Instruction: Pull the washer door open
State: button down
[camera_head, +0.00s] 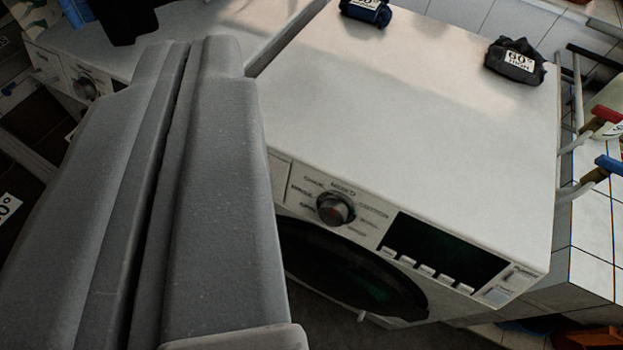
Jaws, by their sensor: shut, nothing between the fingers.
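The white washer (410,130) stands right of centre, seen from above and in front. Its dark round door (350,268) is on the front face, below the control panel. My grey gripper (190,50) fills the left of the picture, in front of the washer. Its two fingers are together with only a thin dark line between them, and nothing shows in them. The gripper hides the left part of the washer front and of the door. The door looks closed, and I cannot clearly make out its handle.
A dial (336,208) and a dark display (444,246) are on the panel. A blue bundle (367,12) and a dark labelled bundle (516,61) lie on the washer top. A second white machine (83,85) is at the left. Taps (600,172) stick out at the right wall.

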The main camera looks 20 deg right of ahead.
aim_at(339, 271)
jog(key=z, duration=0.1)
jog(key=k, duration=2.4)
jog(key=u, duration=0.3)
jog(key=i, duration=2.3)
jog(key=z, duration=0.25)
